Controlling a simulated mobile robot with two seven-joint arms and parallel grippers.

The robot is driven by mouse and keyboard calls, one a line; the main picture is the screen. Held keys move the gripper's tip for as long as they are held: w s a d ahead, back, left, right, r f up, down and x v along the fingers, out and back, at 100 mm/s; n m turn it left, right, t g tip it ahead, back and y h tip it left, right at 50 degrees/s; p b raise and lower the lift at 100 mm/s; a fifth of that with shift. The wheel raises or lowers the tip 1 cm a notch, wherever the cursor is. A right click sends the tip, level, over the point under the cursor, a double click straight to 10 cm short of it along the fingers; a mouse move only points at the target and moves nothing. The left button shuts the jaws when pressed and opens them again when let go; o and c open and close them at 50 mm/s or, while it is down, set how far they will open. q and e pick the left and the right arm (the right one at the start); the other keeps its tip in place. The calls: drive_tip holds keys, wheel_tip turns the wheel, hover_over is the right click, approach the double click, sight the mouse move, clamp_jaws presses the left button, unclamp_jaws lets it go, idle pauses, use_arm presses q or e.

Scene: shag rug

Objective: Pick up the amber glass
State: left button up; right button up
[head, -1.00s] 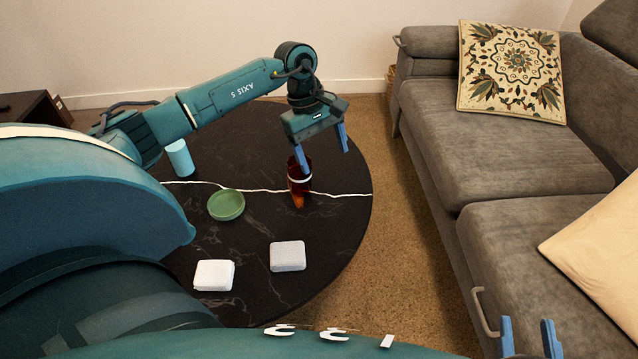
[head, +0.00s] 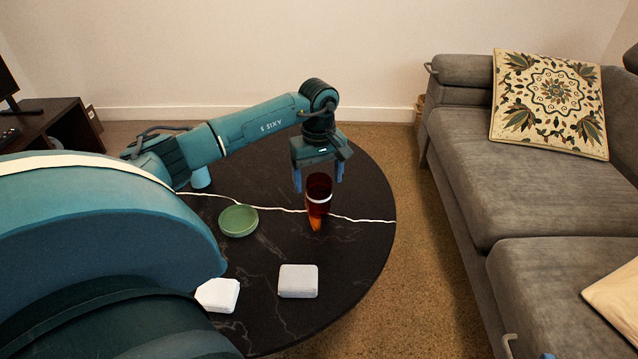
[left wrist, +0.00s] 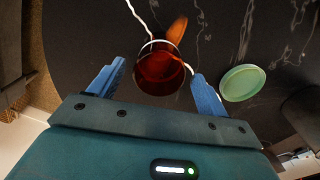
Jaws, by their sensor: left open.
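The amber glass (head: 318,188) stands upright on the round black table. It is dark red-brown with a pale line across it and an orange glow at its foot. My left gripper (head: 318,183) is open, pointing down, with one finger on each side of the glass's upper part. In the left wrist view, the glass (left wrist: 158,72) sits between and slightly beyond the two blue fingertips (left wrist: 158,70), with a gap on both sides. Of my right gripper, only a small blue tip (head: 547,356) shows at the bottom edge.
The black table (head: 265,310) also holds a green dish (head: 238,220), two white boxes, one of them here (head: 298,281), and a pale blue cylinder (head: 201,178) partly behind my arm. A white cord-like line crosses the tabletop. A grey sofa (head: 470,170) stands to the right.

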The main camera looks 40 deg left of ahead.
sight(319, 188)
use_arm(q)
wheel_tip(319, 188, down, 4)
drive_tip(key=shift+d+r+b, duration=0.1)
drive_tip(key=shift+b, duration=0.45)
drive_tip(key=shift+r, duration=0.1)
drive_tip(key=c, duration=1.2)
